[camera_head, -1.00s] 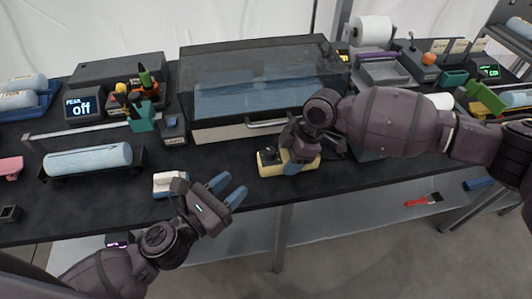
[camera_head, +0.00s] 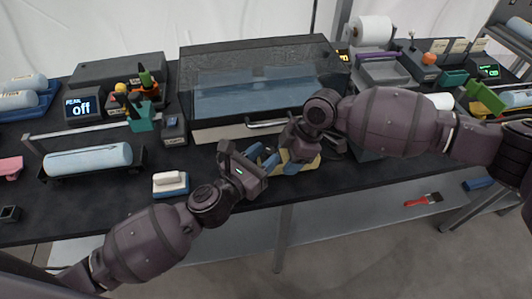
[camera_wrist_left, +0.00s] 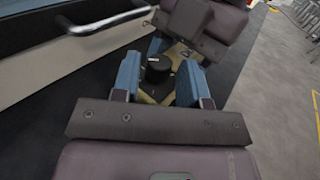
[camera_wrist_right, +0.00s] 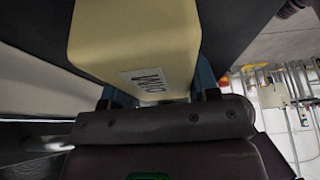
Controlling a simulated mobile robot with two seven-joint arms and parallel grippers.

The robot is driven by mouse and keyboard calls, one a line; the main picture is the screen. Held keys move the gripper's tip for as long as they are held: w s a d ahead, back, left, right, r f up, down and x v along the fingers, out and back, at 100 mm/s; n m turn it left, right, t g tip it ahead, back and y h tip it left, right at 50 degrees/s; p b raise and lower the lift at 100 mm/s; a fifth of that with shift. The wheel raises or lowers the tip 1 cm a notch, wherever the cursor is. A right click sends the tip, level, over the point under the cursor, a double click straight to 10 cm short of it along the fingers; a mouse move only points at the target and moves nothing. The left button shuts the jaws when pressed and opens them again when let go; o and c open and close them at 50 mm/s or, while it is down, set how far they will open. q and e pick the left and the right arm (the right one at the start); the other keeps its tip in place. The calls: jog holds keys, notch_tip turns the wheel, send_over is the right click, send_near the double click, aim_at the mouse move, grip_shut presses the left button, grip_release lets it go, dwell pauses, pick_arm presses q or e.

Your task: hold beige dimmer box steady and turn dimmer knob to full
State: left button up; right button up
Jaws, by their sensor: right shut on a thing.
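The beige dimmer box (camera_head: 308,164) sits on the black table in front of the clear-lidded case. Its side with a label shows large in the right wrist view (camera_wrist_right: 135,42). My right gripper (camera_head: 292,155) is shut on the box, one blue finger on each side. The black dimmer knob (camera_wrist_left: 158,70) stands on top of the box in the left wrist view. My left gripper (camera_wrist_left: 160,78) is open, its blue fingers on either side of the knob with gaps showing. In the head view my left gripper (camera_head: 268,160) reaches the box from the left and hides much of it.
The clear-lidded case (camera_head: 255,95) with a front handle stands right behind the box. A white-and-blue block (camera_head: 170,183) lies near the table's front edge. A display reading "off" (camera_head: 82,106) stands at the back left. The table's front edge is close.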

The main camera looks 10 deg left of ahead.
pick_arm(q)
jog(key=shift+w+d, duration=0.25)
jog(key=shift+w, duration=0.15)
jog(key=c, duration=0.7)
jog(key=shift+w+a+m+g+h, duration=0.1)
jog(key=shift+a+m+g+h, duration=0.1)
jog(key=shift+m+g+h, duration=1.5)
jog(key=o, duration=0.7)
